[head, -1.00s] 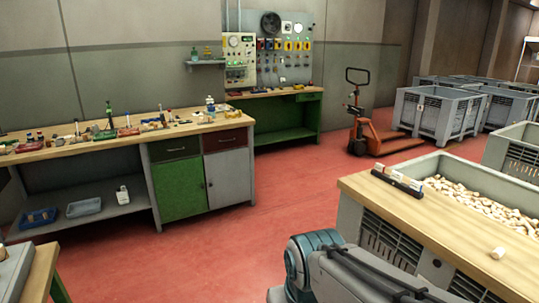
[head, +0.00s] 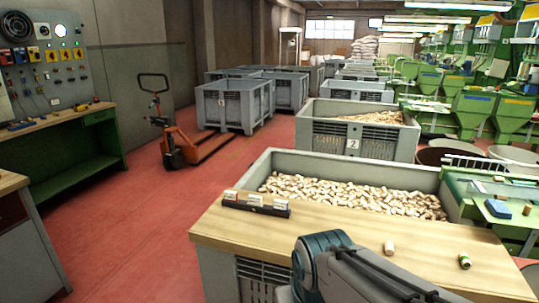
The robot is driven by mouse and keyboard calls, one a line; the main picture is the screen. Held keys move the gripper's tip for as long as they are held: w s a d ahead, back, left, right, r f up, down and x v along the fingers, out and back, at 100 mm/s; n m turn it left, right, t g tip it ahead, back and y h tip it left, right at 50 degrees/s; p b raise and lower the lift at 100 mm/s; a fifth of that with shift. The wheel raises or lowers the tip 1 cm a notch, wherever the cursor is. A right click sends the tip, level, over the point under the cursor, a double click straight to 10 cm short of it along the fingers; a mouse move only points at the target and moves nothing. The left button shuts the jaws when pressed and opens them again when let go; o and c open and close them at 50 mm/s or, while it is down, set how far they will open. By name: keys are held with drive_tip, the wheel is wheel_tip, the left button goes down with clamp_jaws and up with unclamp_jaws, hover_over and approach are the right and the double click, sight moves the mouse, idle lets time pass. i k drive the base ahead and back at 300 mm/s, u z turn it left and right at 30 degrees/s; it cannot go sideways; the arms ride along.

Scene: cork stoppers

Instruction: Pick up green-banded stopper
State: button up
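The green-banded stopper (head: 465,261) stands on the wooden board at the lower right of the head view; a green band shows on it. A plain cork stopper (head: 389,247) stands to its left on the same wooden board (head: 300,238). My arm's grey and teal links reach in from the bottom of the view, in front of the board. My gripper is outside the picture, so its hold cannot be seen.
A dark rack (head: 255,204) with pale labelled pieces lies along the board's left part. Behind the board is a grey crate (head: 348,166) full of corks. An orange pallet truck (head: 172,140) stands on open red floor at left. Green machines (head: 470,105) line the right side.

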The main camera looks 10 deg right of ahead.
sight(464, 258)
drive_tip(key=z, duration=1)
drive_tip(key=i, duration=0.95)
drive_tip(key=z, duration=0.7)
